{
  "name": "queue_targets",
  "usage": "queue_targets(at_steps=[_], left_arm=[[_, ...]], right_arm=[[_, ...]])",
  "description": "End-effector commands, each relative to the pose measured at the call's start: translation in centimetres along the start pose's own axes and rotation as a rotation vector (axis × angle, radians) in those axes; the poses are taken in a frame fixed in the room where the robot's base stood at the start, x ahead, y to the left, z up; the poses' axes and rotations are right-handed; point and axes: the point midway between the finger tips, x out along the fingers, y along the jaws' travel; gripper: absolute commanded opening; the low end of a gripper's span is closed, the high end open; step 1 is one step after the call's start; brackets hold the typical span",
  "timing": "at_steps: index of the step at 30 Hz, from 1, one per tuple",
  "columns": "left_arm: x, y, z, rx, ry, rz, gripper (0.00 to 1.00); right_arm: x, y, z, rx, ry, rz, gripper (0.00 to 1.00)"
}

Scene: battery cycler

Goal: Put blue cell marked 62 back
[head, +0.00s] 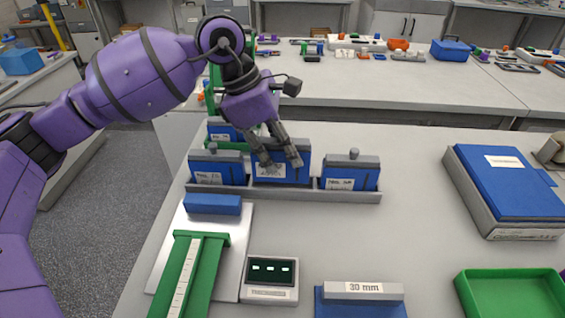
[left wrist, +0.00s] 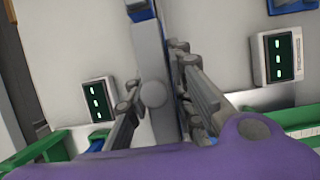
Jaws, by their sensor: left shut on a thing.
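A grey-capped blue cell (head: 295,172) stands upright at the middle of a grey rack (head: 300,192), between two other blue cells. My left gripper (head: 280,164) reaches down from above and is shut on it. Its fingers partly cover the white label, so I cannot read the number. The held cell's top is higher than its neighbours' tops; I cannot tell whether its base touches the rack. In the left wrist view, the fingers (left wrist: 160,95) lie on both sides of the cell's grey top (left wrist: 150,50). My right gripper is not in view.
A left blue cell (head: 218,170) and right blue cell (head: 350,176) flank it closely. In front are a green fixture (head: 190,275), a display box (head: 270,280) and a "30 mm" block (head: 362,290). A blue-topped box (head: 505,180) and green tray (head: 510,295) are right.

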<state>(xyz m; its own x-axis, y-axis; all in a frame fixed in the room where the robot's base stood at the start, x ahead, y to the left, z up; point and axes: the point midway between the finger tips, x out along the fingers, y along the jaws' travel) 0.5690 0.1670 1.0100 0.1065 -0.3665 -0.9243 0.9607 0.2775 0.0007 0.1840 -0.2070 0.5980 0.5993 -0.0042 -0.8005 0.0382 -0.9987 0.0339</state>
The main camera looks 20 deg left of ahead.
Motion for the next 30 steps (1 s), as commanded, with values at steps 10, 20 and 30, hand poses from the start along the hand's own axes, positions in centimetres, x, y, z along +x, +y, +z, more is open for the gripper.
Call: queue_targets(at_steps=[10,20,30], left_arm=[[2.4,1.2,-0.7,0.0,-0.002,-0.001,0.0],[4.1,1.2,-1.3,0.002,-0.004,0.004,0.0],[4.5,1.1,-1.6,0.001,-0.001,0.001,0.36]], right_arm=[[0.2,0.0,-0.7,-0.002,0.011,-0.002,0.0],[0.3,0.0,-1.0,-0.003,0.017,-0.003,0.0],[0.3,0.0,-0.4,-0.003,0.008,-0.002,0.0]])
